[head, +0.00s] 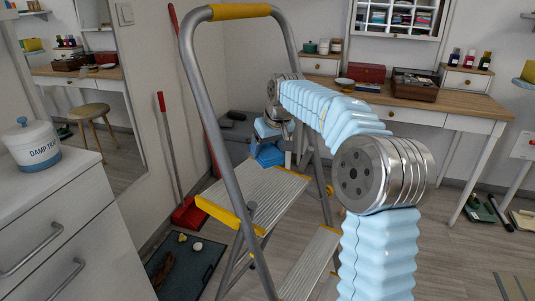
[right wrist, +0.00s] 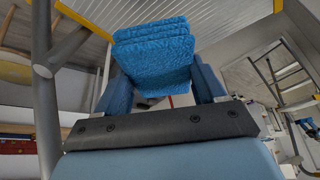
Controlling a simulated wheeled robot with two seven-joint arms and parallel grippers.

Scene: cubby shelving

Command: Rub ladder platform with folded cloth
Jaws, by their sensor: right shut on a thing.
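The ladder platform (head: 262,187) is a grey ribbed step with yellow edging, at the middle of the head view. A ribbed grey surface with a yellow strip, likely the platform (right wrist: 225,12), shows at the top of the right wrist view. My right gripper (head: 268,142) is at the platform's far side, shut on the folded cloth (head: 268,156). The blue cloth shows in layers between both fingers in the right wrist view (right wrist: 155,52). I cannot tell whether the cloth touches the platform. My left gripper is out of view.
The ladder's grey rail (head: 215,120) rises left of the platform, and a lower step (head: 310,262) lies at right. A wooden desk (head: 450,103) stands behind. A white drawer cabinet (head: 50,225) is at left. A dark tray (head: 190,262) lies on the floor.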

